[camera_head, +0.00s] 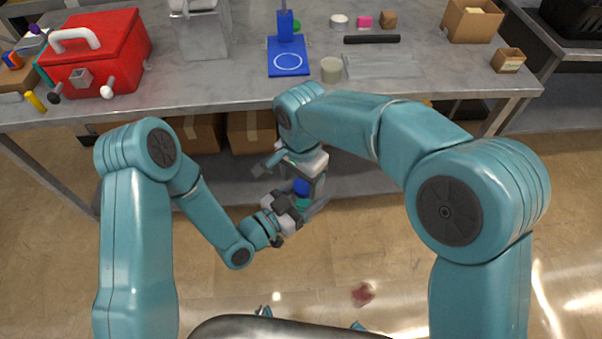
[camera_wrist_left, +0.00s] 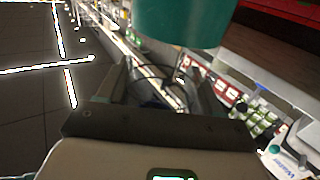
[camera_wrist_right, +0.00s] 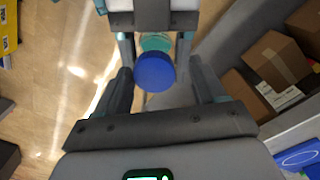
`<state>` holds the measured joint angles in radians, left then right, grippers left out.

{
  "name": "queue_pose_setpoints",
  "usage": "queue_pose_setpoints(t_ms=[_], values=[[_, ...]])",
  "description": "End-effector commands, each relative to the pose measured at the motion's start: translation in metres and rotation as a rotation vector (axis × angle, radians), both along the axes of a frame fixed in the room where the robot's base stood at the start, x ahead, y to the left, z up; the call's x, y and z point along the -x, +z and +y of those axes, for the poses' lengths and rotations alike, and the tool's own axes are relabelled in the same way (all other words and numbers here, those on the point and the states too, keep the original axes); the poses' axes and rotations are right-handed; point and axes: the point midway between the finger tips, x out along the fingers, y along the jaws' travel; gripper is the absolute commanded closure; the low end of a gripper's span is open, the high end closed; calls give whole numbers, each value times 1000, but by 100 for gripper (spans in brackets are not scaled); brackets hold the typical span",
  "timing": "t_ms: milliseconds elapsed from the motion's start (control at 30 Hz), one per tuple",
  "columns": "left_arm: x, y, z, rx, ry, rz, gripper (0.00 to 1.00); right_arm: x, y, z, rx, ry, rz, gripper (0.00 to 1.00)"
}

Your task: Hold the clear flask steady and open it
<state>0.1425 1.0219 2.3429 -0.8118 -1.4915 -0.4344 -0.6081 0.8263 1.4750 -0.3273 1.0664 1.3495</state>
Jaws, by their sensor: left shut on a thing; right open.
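The clear body (camera_wrist_left: 160,78) shows only as a faint outline between the left fingers in the left wrist view. In the right wrist view the blue cap (camera_wrist_right: 155,72) stands between the spread fingers of my right gripper (camera_wrist_right: 163,78), with gaps at both sides. The right gripper is open and reaches down from above the cap.
A metal table (camera_head: 220,88) stands ahead, with a red toolbox (camera_head: 120,60), a blue stand (camera_head: 288,58) and small boxes on it. Cardboard boxes (camera_head: 250,132) sit on its lower shelf. The floor around my grippers is open.

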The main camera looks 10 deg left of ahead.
Motion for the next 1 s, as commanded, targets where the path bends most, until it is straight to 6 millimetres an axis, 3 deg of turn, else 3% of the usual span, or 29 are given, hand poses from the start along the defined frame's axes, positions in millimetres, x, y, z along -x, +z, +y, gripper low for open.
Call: queue_pose_setpoints(t_ms=[67, 233, 267, 467, 567, 1000], values=[[0, 0, 0, 1, 0, -1, 100, 0, 0, 0, 0, 0, 0, 31], [0, 0, 0, 0, -2, -1, 100, 0, 0, 0, -1, 0, -1, 83], [0, 0, -1, 0, -3, -1, 100, 0, 0, 1, -2, 0, -1, 88], [2, 0, -2, -1, -9, -1, 100, -1, 1, 2, -6, 13, -4, 89], [2, 0, -3, -1, -12, -1, 100, 0, 1, 2, -6, 112, -5, 89], [3, 0, -4, -3, -15, 1, 100, 4, 2, 1, -6, 1258, -11, 89]])
